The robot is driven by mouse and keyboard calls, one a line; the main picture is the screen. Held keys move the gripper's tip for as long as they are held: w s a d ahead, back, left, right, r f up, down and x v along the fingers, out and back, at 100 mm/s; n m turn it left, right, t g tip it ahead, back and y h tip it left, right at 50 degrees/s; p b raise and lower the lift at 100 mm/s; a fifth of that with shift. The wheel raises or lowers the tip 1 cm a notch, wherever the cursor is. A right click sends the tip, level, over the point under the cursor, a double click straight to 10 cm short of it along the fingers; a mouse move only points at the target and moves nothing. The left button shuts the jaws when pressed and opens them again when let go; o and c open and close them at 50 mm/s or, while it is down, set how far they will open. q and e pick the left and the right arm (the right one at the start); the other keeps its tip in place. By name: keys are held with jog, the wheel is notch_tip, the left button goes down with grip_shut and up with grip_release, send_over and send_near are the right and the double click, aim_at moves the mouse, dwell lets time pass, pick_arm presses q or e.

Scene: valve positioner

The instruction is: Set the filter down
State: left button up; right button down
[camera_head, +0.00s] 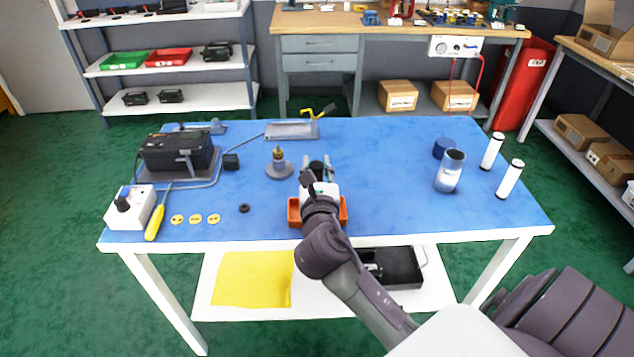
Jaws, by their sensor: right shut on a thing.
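My right gripper (317,170) reaches in from the bottom over the middle of the blue table top (390,150). It is shut on a small dark piece (316,167), likely the filter, which shows between the fingers. The wrist and fingers hide much of this piece. I cannot tell whether it touches the table. An orange tray (293,212) lies under my right wrist and is partly hidden by it. My left gripper is not in view.
A regulator on a round base (279,167) stands left of the gripper.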

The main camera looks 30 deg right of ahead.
notch_tip(320, 180, down, 4)
jog(key=shift+s+r+b, duration=0.1)
jog(key=shift+b, duration=0.45)
jog(key=c, duration=0.9)
grip_release()
jog(key=shift+o, duration=0.2)
